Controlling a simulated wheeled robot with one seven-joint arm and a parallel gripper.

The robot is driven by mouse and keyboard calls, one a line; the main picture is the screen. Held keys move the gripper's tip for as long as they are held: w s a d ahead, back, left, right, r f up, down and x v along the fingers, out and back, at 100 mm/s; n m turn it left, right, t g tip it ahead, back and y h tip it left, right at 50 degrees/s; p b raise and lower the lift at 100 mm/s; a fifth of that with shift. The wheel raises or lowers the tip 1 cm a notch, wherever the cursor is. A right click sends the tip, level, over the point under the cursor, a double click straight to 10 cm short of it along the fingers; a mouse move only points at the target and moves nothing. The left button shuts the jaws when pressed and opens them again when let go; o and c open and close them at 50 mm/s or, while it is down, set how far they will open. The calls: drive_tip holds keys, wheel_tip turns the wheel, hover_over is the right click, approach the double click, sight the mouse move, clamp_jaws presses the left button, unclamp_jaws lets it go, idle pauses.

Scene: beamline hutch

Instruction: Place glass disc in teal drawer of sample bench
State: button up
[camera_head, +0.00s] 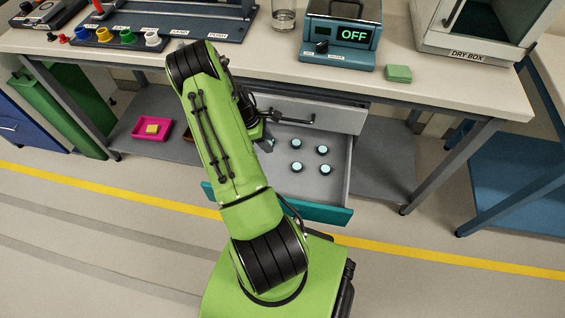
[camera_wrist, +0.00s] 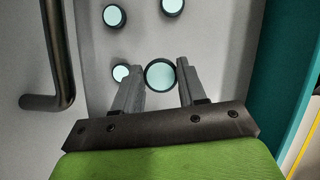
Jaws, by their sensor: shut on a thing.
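The teal drawer is pulled out under the sample bench (camera_head: 420,88), its teal front (camera_head: 335,213) facing the floor side. Several dark-rimmed discs with pale glass faces lie inside on the grey drawer floor (camera_head: 312,190), among them one disc (camera_head: 322,149). In the wrist view, my gripper (camera_wrist: 158,70) is shut on a round glass disc (camera_wrist: 160,75), over the drawer floor; its height is unclear. Other discs (camera_wrist: 114,15) lie beyond the fingers, one (camera_wrist: 121,72) beside the left finger. In the head view my arm hides the held disc and most of my gripper.
A closed grey drawer with a bar handle (camera_head: 290,118) sits above the open one; the bar (camera_wrist: 55,60) is close left in the wrist view. A pink tray (camera_head: 140,129) is on the lower shelf. A power unit (camera_head: 340,40) and dry box (camera_head: 470,35) stand on the bench.

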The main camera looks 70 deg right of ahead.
sight(272, 161)
wheel_tip(272, 161, down, 9)
drive_tip(key=b, duration=0.3)
drive_tip(key=shift+f, duration=0.1)
drive_tip(key=o, duration=1)
drive_tip(key=shift+w, duration=0.1)
